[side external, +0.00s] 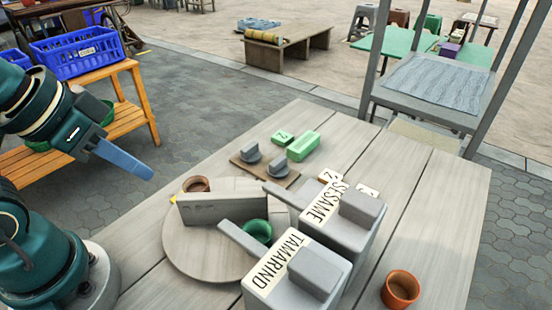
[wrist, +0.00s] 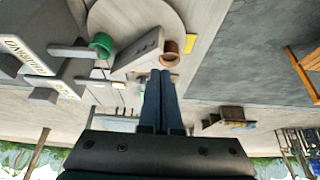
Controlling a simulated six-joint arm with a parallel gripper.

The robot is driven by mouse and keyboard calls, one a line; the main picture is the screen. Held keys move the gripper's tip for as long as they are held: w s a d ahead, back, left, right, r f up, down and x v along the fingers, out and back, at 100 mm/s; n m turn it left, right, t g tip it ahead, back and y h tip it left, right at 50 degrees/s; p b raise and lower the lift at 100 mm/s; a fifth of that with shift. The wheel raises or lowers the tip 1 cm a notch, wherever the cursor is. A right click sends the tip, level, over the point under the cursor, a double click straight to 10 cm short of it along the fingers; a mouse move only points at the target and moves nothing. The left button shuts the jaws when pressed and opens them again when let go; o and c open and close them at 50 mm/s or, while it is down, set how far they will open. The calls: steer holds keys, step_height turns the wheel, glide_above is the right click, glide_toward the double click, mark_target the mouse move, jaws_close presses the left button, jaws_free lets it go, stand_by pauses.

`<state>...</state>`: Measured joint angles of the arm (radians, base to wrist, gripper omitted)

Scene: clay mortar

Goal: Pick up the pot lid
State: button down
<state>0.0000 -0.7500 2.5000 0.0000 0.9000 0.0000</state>
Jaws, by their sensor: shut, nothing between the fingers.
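My gripper (side external: 150,176) is shut and empty, with long blue fingers held in the air left of the table and above its level. Its fingers also show in the wrist view (wrist: 160,78). Two small grey round pieces with knobs, one at the left (side external: 251,155) and one at the right (side external: 278,163), sit on a small brown board. They look lid-like, but I cannot tell for sure which thing is the pot lid.
A long grey block (side external: 222,208) stands on the round board (side external: 190,245). Grey boxes labelled SESAME (side external: 345,235) and TAMARIND (side external: 290,290) stand at the right. A terracotta pot (side external: 400,288) is near the right edge. A green block (side external: 303,146) lies behind.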

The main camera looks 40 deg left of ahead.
steer(key=shift+c, duration=0.4)
jaws_free()
